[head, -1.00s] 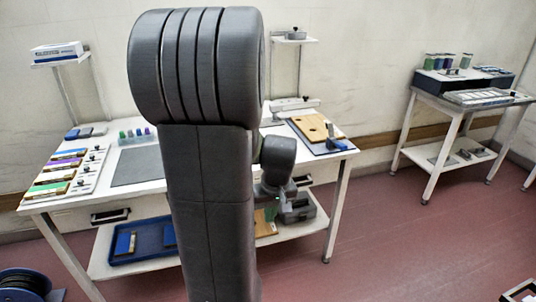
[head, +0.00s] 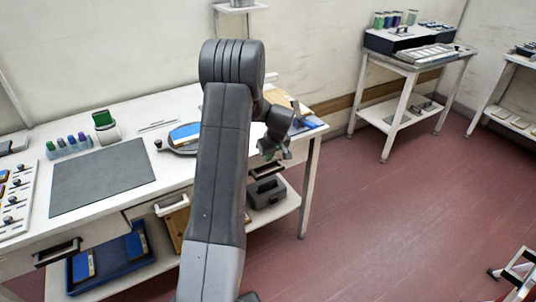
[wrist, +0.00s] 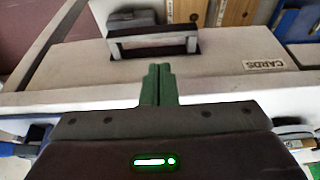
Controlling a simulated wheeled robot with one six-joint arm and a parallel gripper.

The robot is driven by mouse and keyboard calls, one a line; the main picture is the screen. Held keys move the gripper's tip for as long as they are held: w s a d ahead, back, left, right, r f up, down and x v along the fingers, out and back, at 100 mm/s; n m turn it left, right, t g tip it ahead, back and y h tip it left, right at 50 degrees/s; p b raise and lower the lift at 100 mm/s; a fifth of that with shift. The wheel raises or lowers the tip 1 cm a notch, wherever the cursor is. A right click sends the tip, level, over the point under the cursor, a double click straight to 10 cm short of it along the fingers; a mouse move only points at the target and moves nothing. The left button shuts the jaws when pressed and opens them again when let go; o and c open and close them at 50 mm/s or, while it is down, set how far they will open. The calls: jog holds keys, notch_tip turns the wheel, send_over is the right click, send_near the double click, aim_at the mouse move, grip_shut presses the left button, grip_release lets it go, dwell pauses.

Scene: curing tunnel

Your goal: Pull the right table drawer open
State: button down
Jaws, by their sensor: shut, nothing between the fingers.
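The right table drawer has a dark bar handle (head: 268,171) at the right end of the white worktable (head: 110,205). In the wrist view its pale front (wrist: 225,60) bears a CARDS label, and the dark handle (wrist: 152,40) stands out from it. The drawer looks closed. My gripper (head: 275,150) is at the table's right front edge, close by the handle. In the wrist view its green fingers (wrist: 158,70) are shut together and empty, with tips just below the handle in the picture. Whether they touch the front cannot be told.
Other drawers have a white handle (head: 170,204) and a dark handle (head: 57,252). A grey toolbox (head: 266,192) and a blue tray (head: 75,280) are on the lower shelf. A step stool (head: 518,272) stands at right. The red floor (head: 375,215) between is clear.

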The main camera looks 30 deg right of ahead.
aim_at(266, 166)
jog(key=p+x, duration=0.1)
jog(key=x, duration=0.6)
jog(key=shift+w+a+f, duration=0.1)
jog(key=shift+f, duration=0.15)
jog(key=shift+s+f+b, duration=0.1)
jog(key=shift+s+b, duration=0.25)
jog(key=shift+s, duration=0.15)
jog(key=s+d+b, duration=0.2)
jog(key=s+b, duration=1.2)
jog(key=s, duration=1.1)
